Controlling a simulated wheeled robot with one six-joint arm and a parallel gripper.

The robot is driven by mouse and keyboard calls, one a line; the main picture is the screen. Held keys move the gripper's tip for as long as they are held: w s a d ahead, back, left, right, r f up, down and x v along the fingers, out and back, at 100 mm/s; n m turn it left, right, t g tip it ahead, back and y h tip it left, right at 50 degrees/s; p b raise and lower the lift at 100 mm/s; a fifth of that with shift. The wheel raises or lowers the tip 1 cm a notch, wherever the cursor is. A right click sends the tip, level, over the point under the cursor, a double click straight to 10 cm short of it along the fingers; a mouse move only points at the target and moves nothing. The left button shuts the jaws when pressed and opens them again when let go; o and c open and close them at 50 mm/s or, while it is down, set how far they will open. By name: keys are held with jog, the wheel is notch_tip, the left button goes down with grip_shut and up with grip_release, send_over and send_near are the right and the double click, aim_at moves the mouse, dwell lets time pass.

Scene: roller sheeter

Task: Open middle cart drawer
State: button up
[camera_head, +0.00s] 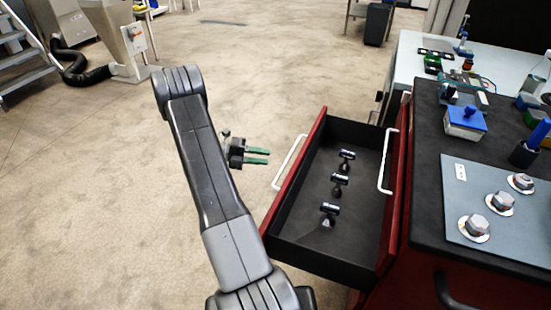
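The red cart (403,215) stands at the right with a dark top. One of its drawers (310,243), with red front and dark inside, is pulled far out to the left. Its white bar handle (290,163) is on the outer front. Another white handle (388,160) is on a shut red front above the open drawer. Lower fronts are hidden. My gripper (268,157) is just left of the open drawer's handle, apart from it in the picture. Its two green fingers point right, with a gap between them and nothing held.
Several small dark-and-silver tools (340,179) lie in the open drawer. The cart top holds a grey panel with knobs (500,203) and a blue-lidded box (465,121). A white table (412,62) stands behind.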

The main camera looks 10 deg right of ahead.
jog(key=a+r, duration=0.1)
jog(key=a, duration=0.6)
jog(key=shift+w, duration=0.35)
jog(key=shift+d+r, duration=0.1)
jog(key=s+d+f, duration=0.1)
jog(key=d+f, duration=0.1)
jog(key=d, duration=1.2)
jog(key=shift+s+f+b, duration=0.2)
jog(key=shift+s+b, duration=0.1)
jog(key=shift+s, duration=0.1)
